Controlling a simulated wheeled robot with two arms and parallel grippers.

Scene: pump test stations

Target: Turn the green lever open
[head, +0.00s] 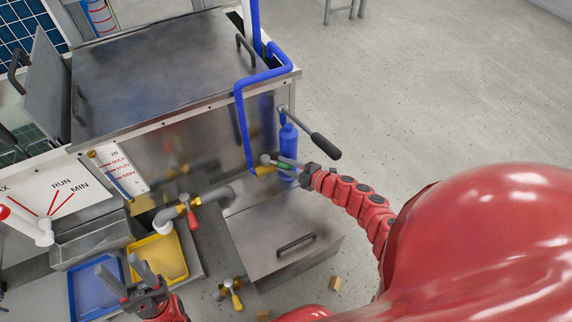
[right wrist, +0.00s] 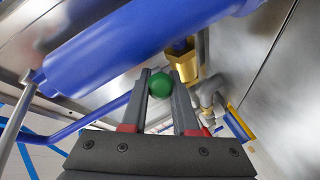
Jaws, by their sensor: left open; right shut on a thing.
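The green lever (head: 284,163) is at the front of the steel test station, by a brass fitting (head: 265,171) at the bottom of a blue pipe. In the right wrist view its round green end (right wrist: 160,85) sits between the fingertips. My right gripper (head: 290,168) is shut on the green lever, and the fingers partly hide it in the head view. The brass fitting also shows just beyond the fingers in the right wrist view (right wrist: 183,64). My left gripper (head: 130,277) is open and empty at the lower left, near the trays.
A blue cylinder (head: 288,140) stands close beside the right gripper, with a black-handled bar (head: 325,146) above. A red-handled valve (head: 190,215) is on a grey pipe. Yellow (head: 183,268) and blue (head: 77,312) trays lie lower left. The floor at right is open.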

